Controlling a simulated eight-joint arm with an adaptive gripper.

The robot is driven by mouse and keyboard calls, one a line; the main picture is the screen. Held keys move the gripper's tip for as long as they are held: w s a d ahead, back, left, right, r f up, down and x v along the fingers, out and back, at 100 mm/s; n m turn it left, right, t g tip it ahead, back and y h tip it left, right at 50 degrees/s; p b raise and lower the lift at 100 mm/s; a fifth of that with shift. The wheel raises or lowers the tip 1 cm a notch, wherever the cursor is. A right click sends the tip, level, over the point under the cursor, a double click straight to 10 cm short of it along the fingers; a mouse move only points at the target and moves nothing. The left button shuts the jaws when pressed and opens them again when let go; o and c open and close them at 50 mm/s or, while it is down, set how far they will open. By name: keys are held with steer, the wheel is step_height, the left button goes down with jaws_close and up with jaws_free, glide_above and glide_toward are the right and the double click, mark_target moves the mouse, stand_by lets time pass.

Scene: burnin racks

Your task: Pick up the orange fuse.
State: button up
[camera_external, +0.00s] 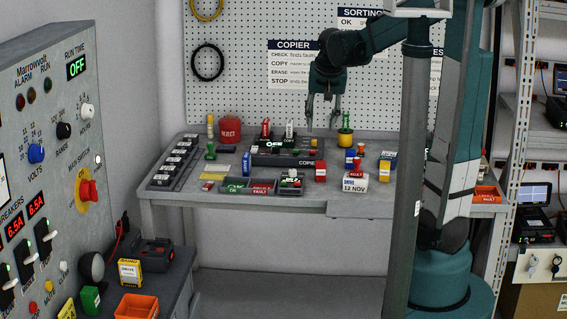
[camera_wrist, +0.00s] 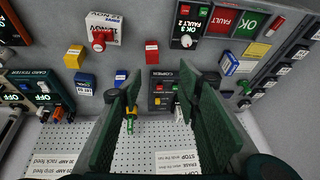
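I cannot pick out the orange fuse with certainty; at this size no single piece is clearly it. A small orange piece (camera_wrist: 57,113) stands beside the card tester in the wrist view. Small red and orange bits sit on the dark copier unit (camera_external: 268,158), which also shows in the wrist view (camera_wrist: 158,76). My gripper (camera_external: 322,122) points down above the back of the bench, right of the copier, with its fingers apart and nothing visible between them. In the wrist view my gripper (camera_wrist: 158,95) shows two wide-spaced dark green fingers, with the copier beyond them.
A yellow and green piece (camera_external: 345,133) stands below and right of my gripper. A red tin (camera_external: 230,131) stands at the back left. OK and FAULT trays (camera_external: 247,188) line the front of the bench. A pegboard (camera_external: 240,90) rises behind.

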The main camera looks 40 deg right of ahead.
steer(key=w+d+m+g+p, duration=0.1)
steer(key=w+d+m+p, duration=0.2)
steer(key=w+d, duration=0.4)
steer(key=m+g+h+p, duration=0.1)
steer(key=m+g+p, duration=0.2)
steer(key=m+p, duration=0.4)
glide_above(361, 145)
steer(key=a, duration=0.1)
step_height(361, 145, down, 13)
steer(key=shift+w+a+r, duration=0.15)
steer(key=shift+w+a, duration=0.05)
steer(key=shift+w, duration=0.15)
steer(key=shift+x, duration=1.3)
steer(key=shift+x, duration=2.55)
